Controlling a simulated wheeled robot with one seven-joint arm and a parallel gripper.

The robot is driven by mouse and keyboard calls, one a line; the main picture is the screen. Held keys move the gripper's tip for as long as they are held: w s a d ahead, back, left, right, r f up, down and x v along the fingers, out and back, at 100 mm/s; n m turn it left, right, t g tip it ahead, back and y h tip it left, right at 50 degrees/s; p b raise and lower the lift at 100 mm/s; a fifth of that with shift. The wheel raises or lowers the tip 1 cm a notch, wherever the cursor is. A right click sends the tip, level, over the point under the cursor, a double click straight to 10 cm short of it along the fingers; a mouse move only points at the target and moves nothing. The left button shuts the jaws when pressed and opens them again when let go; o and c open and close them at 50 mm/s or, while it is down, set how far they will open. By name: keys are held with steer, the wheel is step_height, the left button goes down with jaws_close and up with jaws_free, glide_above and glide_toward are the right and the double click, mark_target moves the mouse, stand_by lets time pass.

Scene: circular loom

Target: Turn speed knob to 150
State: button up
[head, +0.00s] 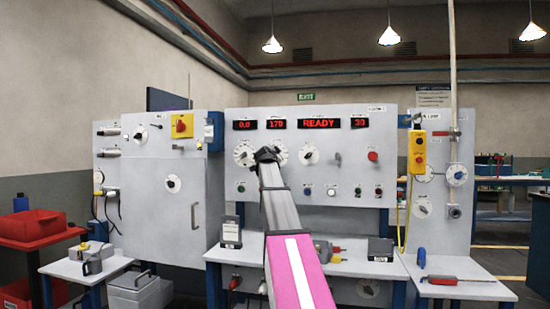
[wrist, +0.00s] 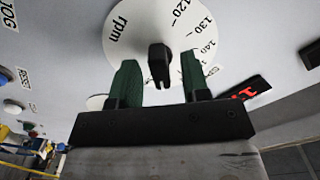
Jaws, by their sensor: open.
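The speed knob (wrist: 159,54) is a black pointer-shaped knob at the centre of a white dial disc (wrist: 135,30) marked rpm. The numbers 120, 130 and 140 can be read on the disc in the wrist view. My gripper (wrist: 158,68) is open, with one green finger to each side of the knob in the picture; whether the fingertips reach past its tip I cannot tell. In the head view my gripper (head: 266,155) is at the panel among the left dials and partly covers them. The red display (head: 276,124) above reads 170.
The grey panel (head: 340,185) carries another dial (head: 309,154), a red button (head: 373,156) and several small buttons below. Other displays show 0.0, READY (head: 319,123) and 30. A shelf with small boxes (head: 380,249) juts out below the panel.

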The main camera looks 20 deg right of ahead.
steer(key=v, duration=0.6)
steer(key=shift+s+a, duration=0.25)
steer(key=shift+s, duration=0.05)
